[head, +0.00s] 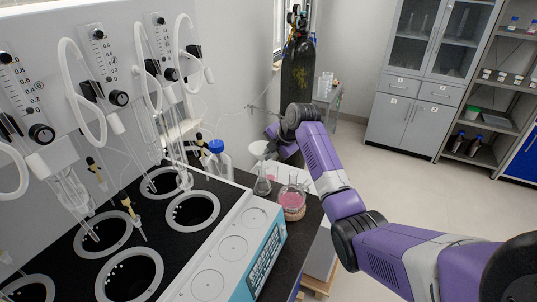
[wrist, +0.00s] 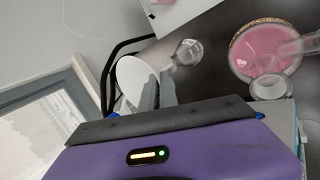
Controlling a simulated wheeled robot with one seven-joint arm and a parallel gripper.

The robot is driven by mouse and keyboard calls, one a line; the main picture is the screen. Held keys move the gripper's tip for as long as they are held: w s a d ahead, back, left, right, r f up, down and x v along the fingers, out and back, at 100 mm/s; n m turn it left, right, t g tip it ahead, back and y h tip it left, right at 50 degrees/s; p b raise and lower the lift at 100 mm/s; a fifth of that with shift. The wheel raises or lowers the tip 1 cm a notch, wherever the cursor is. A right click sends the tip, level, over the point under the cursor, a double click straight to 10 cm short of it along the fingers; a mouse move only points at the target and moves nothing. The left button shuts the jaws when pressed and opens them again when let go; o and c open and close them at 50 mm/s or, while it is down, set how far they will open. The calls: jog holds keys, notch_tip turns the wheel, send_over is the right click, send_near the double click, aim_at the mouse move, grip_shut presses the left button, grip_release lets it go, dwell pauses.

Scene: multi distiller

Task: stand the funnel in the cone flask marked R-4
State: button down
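The white funnel (head: 259,148) is at my gripper (head: 268,146), above the black bench in the head view. In the wrist view the funnel (wrist: 137,78) shows its wide white mouth, with grey fingers (wrist: 150,97) against its side; my gripper looks shut on it. A clear cone flask (head: 262,186) stands on the bench below the funnel. It also shows in the wrist view (wrist: 188,52), just beyond the funnel and apart from it as far as I can tell. No R-4 marking is readable.
A flask of pink liquid (head: 292,200) stands right of the cone flask, close by; it also shows in the wrist view (wrist: 268,45). A blue-capped bottle (head: 217,160) stands to the left. The multi-distiller (head: 205,250) fills the left front. A dark gas cylinder (head: 298,75) stands behind.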

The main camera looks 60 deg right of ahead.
jog(key=shift+f+b, duration=1.35)
jog(key=shift+f, duration=0.75)
dwell(0.4)
jog(key=c, duration=1.6)
grip_release()
jog(key=shift+o, duration=0.2)
jog(key=shift+r, duration=0.1)
jog(key=b+v, duration=0.1)
jog(key=v, duration=0.6)
jog(key=shift+s+r, duration=0.25)
jog(key=shift+a, duration=0.1)
